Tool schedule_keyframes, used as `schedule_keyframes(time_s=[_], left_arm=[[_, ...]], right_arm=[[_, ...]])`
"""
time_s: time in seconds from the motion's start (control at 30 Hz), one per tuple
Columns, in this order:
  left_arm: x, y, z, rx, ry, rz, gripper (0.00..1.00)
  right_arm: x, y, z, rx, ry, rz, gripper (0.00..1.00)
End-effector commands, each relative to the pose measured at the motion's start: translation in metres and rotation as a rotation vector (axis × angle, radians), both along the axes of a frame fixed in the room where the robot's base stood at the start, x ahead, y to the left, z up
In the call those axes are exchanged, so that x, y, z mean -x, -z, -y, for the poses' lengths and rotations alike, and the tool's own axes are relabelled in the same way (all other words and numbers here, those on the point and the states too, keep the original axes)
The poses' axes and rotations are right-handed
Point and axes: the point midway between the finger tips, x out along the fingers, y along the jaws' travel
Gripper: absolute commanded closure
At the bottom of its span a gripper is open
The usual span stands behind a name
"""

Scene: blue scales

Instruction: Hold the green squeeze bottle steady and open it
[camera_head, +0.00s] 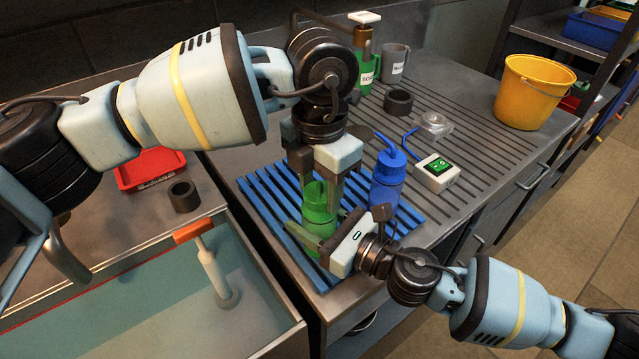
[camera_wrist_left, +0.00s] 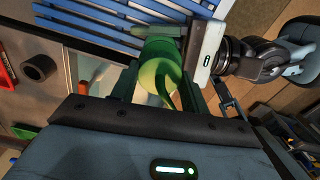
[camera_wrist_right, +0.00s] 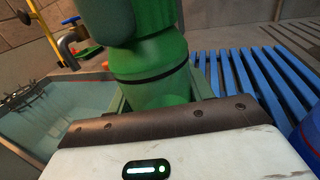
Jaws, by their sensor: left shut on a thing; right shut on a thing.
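The green squeeze bottle (camera_head: 318,208) stands upright on the blue slatted rack (camera_head: 268,189). My left gripper (camera_head: 322,186) comes down from above and is shut on the bottle's upper part, its cap. The cap and its curved spout show in the left wrist view (camera_wrist_left: 160,75). My right gripper (camera_head: 318,240) reaches in from the right, low down, and is shut on the bottle's body. The body fills the middle of the right wrist view (camera_wrist_right: 152,80). The fingers partly hide the bottle, so I cannot tell whether the cap is loose.
A blue squeeze bottle (camera_head: 387,178) stands close to the right, beside a small white device (camera_head: 436,172). A water-filled sink (camera_head: 130,290) with an orange-handled plunger-like tool (camera_head: 208,262) lies at left front. A red tray (camera_head: 150,166), dark rings and a yellow bucket (camera_head: 533,95) stand farther off.

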Motion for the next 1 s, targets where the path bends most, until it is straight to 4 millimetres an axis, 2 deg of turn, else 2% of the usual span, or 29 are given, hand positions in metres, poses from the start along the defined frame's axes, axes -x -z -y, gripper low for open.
schedule_keyframes(time_s=[0.3,0.43,1.0], left_arm=[[0.0003,-0.0003,0.0006,0.001,-0.498,0.0,0.82],[0.0003,-0.0004,0.0007,0.0,-0.635,-0.001,0.82],[0.0003,-0.0004,0.0007,0.0,-0.654,-0.001,0.82]], right_arm=[[-0.0013,0.0003,0.0012,0.001,0.004,-0.001,1.0],[-0.0012,0.0003,0.0012,0.001,0.004,-0.001,1.0],[-0.0003,0.0003,0.0004,0.001,0.001,-0.001,1.0]])
